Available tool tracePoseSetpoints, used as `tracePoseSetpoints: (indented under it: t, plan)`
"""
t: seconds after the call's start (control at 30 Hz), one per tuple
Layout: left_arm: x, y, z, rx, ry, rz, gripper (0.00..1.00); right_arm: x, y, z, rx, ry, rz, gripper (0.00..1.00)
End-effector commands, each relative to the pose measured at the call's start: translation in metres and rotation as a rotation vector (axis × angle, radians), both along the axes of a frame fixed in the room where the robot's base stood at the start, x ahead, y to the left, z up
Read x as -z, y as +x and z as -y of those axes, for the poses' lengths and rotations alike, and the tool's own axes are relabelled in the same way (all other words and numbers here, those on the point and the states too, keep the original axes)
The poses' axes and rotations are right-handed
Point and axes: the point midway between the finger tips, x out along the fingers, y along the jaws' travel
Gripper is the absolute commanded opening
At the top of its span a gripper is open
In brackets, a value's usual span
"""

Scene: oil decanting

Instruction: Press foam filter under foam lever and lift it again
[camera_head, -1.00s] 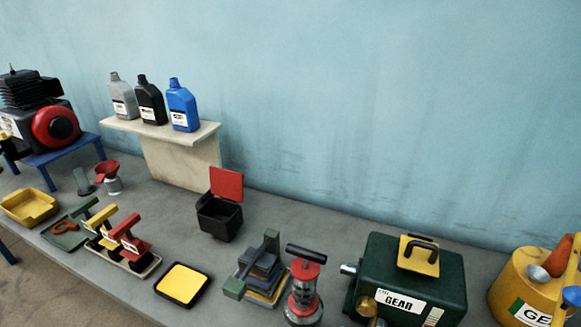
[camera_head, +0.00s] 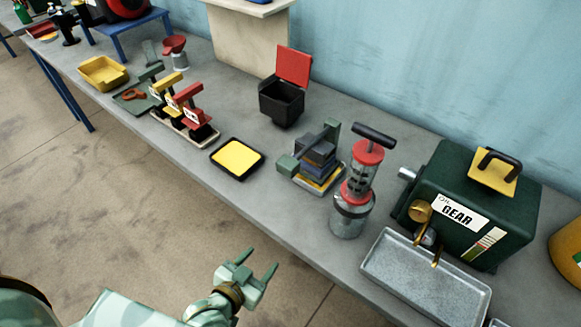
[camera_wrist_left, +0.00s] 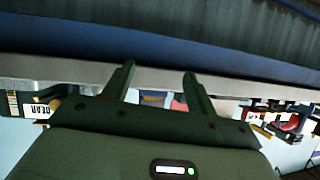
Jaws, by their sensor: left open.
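A small press (camera_head: 282,166) with a green lever arm and upright post stands in the middle of the bench, likely the foam lever. A stack of dark grey and blue blocks (camera_head: 316,160) with a yellow layer low down sits at it. A flat yellow pad (camera_head: 237,157) lies in a black tray to its left. I cannot tell which of these is the foam filter. My left gripper (camera_head: 258,258) is open and empty, in front of the bench in the picture, apart from the press. Its two fingers also show in the left wrist view (camera_wrist_left: 159,78). My right gripper is not in view.
A red-and-glass hand pump (camera_head: 352,195) stands just right of the press. Further right are a grey metal tray (camera_head: 400,275) and a green gear-oil box (camera_head: 465,220). A black bin with a red lid (camera_head: 282,100) stands behind. The bench front edge lies between gripper and press.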

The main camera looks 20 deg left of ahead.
Motion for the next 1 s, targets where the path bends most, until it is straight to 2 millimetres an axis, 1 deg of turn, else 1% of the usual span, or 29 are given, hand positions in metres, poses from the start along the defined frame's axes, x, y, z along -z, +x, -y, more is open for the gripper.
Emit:
tracePoseSetpoints:
  t: [0.03,0.07,0.1,0.13,0.2,0.23,0.27,0.37,0.47,0.57,0.8,0.9,1.0]
  plan:
    - [-0.045,0.019,0.001,-0.006,-0.012,0.122,0.57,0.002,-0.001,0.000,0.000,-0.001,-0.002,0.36]
    - [-0.070,0.028,0.001,-0.009,-0.015,0.187,0.57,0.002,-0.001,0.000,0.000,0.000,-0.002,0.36]
    - [-0.100,0.036,0.000,-0.014,-0.017,0.261,0.57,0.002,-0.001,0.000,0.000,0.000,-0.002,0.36]
    - [-0.119,0.041,0.000,-0.018,-0.018,0.308,0.57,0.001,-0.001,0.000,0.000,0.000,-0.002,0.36]
    - [-0.151,0.047,-0.002,-0.025,-0.012,0.393,0.57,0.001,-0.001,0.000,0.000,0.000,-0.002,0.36]
    - [-0.160,0.048,-0.002,-0.027,-0.006,0.418,0.57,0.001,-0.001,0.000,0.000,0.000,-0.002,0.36]
    - [-0.164,0.049,-0.003,-0.029,0.004,0.434,0.57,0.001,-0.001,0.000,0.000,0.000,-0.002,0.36]
    - [-0.162,0.055,-0.003,-0.025,0.032,0.443,0.57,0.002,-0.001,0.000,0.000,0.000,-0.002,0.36]
    - [-0.162,0.069,0.000,-0.025,0.033,0.444,0.57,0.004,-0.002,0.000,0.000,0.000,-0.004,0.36]
    - [-0.161,0.092,0.003,-0.026,0.033,0.443,0.57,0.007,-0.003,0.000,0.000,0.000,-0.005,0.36]
    - [-0.160,0.153,0.013,-0.024,0.031,0.440,0.57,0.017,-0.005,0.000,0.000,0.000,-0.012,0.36]
    - [-0.160,0.175,0.016,-0.023,0.033,0.439,0.57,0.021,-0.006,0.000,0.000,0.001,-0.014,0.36]
    - [-0.160,0.191,0.019,-0.023,0.032,0.439,0.57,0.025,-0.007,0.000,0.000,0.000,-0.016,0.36]
